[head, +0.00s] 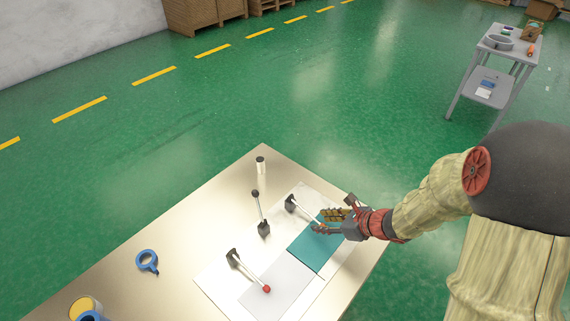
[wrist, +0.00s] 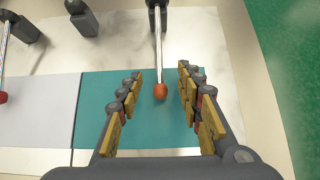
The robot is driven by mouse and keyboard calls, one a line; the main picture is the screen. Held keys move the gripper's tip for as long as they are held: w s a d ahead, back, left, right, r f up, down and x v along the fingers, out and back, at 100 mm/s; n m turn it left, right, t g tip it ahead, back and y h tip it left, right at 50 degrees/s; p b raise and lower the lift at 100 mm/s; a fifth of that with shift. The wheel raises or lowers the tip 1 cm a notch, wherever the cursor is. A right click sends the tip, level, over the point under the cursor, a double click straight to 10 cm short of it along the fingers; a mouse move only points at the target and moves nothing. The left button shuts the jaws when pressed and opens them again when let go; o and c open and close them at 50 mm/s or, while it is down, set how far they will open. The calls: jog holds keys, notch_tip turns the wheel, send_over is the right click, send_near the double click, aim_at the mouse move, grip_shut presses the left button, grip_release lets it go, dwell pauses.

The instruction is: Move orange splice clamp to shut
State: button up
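The orange splice clamp has a dark base (head: 291,202) and a thin metal lever ending in an orange knob (wrist: 160,91). In the wrist view its base is at the top and the lever points down over the teal sheet (wrist: 100,95). My gripper (wrist: 160,76) is open, with one finger on each side of the knob and a gap to both. In the head view my gripper (head: 328,222) is over the teal sheet and hides the knob.
A clamp with a red knob (head: 267,289) stands beside a pale sheet. A black-knobbed lever (head: 257,205) stands upright behind. A white cylinder (head: 261,165) and blue tape (head: 147,262) are on the table. A grey cart (head: 490,80) stands far right.

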jog(key=shift+p+v, duration=2.35)
jog(key=shift+v, duration=1.2)
jog(key=v, duration=1.2)
jog(key=s+r+n+g+h, duration=0.25)
jog(key=s+n+g, duration=0.25)
jog(key=s+n, duration=0.7)
jog(key=w+a+r+n+t+h, duration=0.1)
jog(key=a+r+n+t+h, duration=0.3)
jog(key=r+n, duration=0.9)
jog(key=shift+w+a+r+n, duration=0.15)
jog(key=shift+a+r+n, duration=0.25)
jog(key=shift+a+n, duration=0.75)
